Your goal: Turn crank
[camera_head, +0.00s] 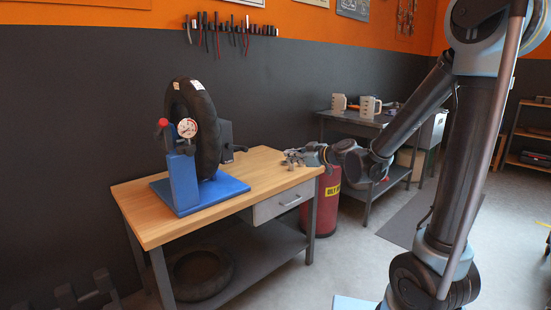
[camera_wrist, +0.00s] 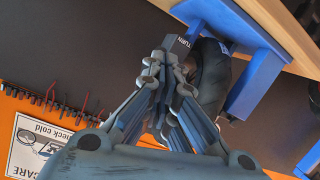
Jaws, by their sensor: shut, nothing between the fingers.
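A blue stand (camera_head: 184,183) on the wooden workbench holds a black tire (camera_head: 197,125) upright. On the right side of the stand is a dark box with a short dark crank-like arm (camera_head: 240,148). In the wrist view a dark part lettered TURN (camera_wrist: 179,46) shows just beyond my fingertips, in front of the tire (camera_wrist: 211,75). My gripper (camera_head: 293,158) is above the right end of the bench, to the right of the stand and apart from it. In the wrist view my gripper (camera_wrist: 165,62) has its fingers together with nothing held. It hides part of the dark part.
A gauge (camera_head: 187,128) and a red knob (camera_head: 163,122) are at the stand's front. The wooden bench top (camera_head: 150,220) is otherwise clear. A red drum (camera_head: 327,205) stands behind the bench's right end. A dark table (camera_head: 355,118) with mugs is farther back.

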